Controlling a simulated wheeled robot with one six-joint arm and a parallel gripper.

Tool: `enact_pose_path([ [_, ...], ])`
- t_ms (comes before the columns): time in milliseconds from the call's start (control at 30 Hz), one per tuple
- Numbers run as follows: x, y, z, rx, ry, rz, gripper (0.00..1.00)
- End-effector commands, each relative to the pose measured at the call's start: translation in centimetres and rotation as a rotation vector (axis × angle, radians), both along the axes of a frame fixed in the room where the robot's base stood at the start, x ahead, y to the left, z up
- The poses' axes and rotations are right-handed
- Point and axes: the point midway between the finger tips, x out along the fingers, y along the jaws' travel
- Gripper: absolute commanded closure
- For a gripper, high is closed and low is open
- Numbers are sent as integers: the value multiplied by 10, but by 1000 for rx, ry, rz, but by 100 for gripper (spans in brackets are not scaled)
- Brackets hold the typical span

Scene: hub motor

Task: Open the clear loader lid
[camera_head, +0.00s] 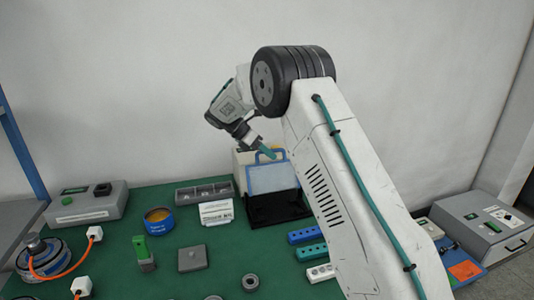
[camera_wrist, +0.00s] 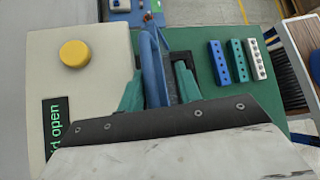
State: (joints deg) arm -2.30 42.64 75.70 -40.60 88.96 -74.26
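The clear loader lid (camera_head: 270,178) has a blue frame and handle and stands raised, nearly upright, at the back of the black loader tray (camera_head: 262,213). In the wrist view the blue lid frame (camera_wrist: 152,66) shows nearly edge-on between my two teal fingers. My gripper (camera_head: 268,149) is at the lid's upper edge; in the wrist view my gripper (camera_wrist: 160,73) has its fingers apart, with a gap at the right finger. Contact at the left finger is unclear. The loader's cream housing (camera_wrist: 85,110) carries a yellow button (camera_wrist: 74,53) and a display partly reading "id open" (camera_wrist: 57,125).
My arm covers the mat's right part. The front middle mat is fairly open.

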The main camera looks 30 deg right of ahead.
Motion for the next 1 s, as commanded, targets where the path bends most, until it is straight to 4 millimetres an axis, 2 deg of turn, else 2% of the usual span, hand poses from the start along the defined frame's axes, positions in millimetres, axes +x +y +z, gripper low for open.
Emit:
enact_pose_path([
  [167,4,8,7,0,-1,3,66],
  [400,17,35,34,0,-1,3,66],
  [600,24,51,50,0,-1,1,66],
  [1000,25,53,53,0,0,1,66],
])
